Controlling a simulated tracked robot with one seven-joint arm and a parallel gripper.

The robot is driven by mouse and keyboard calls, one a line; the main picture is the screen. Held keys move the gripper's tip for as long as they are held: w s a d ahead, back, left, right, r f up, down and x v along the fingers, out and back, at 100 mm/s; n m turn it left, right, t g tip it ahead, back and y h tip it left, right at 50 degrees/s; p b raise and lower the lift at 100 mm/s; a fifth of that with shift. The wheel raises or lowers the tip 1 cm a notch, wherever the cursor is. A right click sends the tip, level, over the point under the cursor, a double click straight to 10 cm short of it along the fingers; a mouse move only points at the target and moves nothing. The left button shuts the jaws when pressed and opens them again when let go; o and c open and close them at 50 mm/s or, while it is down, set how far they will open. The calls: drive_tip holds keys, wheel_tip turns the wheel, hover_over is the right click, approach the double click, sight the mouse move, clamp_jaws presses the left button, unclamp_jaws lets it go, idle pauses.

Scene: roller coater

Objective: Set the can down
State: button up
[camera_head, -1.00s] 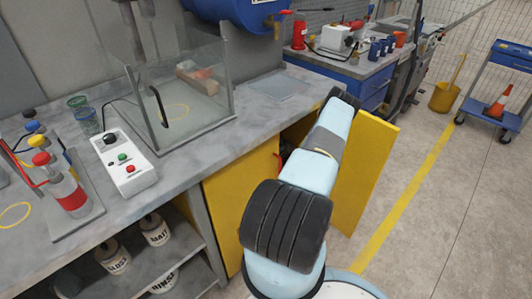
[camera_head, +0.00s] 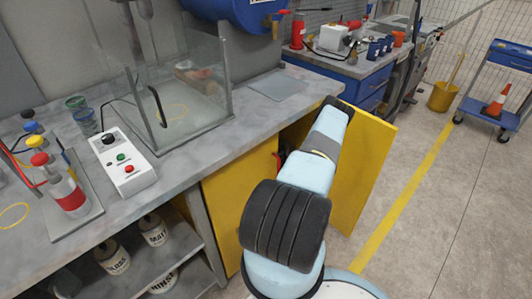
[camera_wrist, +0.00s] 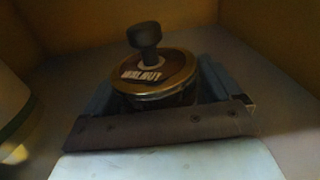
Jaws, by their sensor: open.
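A can (camera_wrist: 155,75) labelled "WALNUT", with a brass-coloured rim and a black knob on top, stands upright on a grey surface in the wrist view. My gripper (camera_wrist: 158,92) is open around it, with one finger on each side. The near side and base of the can are hidden by my gripper, so I cannot tell whether the fingers touch it. In the head view my arm reaches down at the open yellow cabinet (camera_head: 240,200) under the bench. My gripper and the can are hidden there.
The yellow cabinet door (camera_head: 362,170) stands open, right beside my arm. A pale round container (camera_wrist: 12,110) is at the left edge of the wrist view. Several labelled cans (camera_head: 113,258) sit on the shelf left of the cabinet.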

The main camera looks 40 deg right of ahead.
drive_tip(key=s, duration=0.7)
drive_tip(key=s+d, duration=0.1)
drive_tip(key=s, duration=0.3)
drive_tip(key=shift+s+r, duration=0.1)
drive_tip(key=shift+s, duration=0.4)
